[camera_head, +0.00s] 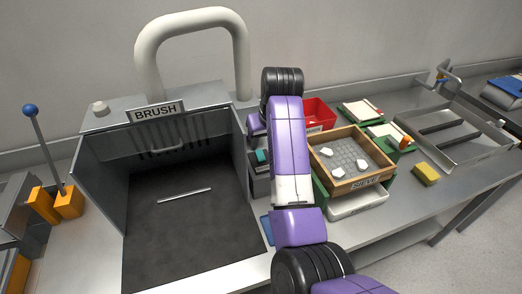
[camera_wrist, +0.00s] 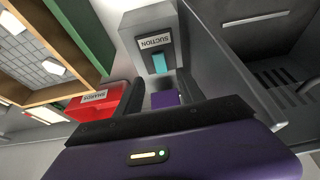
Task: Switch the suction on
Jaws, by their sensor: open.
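The suction switch is a grey box (camera_wrist: 150,30) labelled SUCTION with a teal rocker (camera_wrist: 159,64), at the top centre of the wrist view. In the head view the teal rocker (camera_head: 262,156) shows just left of my purple arm, beside the hood's right wall; the arm hides part of the box. My gripper (camera_wrist: 160,97) is open, with its dark fingers low in the wrist view below the rocker. It looks empty, and a gap seems to remain between it and the switch. In the head view my arm largely hides the gripper.
The hood (camera_head: 160,110) labelled BRUSH, with a pale rod (camera_head: 184,190) inside, stands left. A red SHARDS bin (camera_wrist: 95,103) and a wooden SIEVE tray (camera_head: 345,184) with white pieces are close on the other side. A yellow sponge (camera_head: 426,173) lies farther right.

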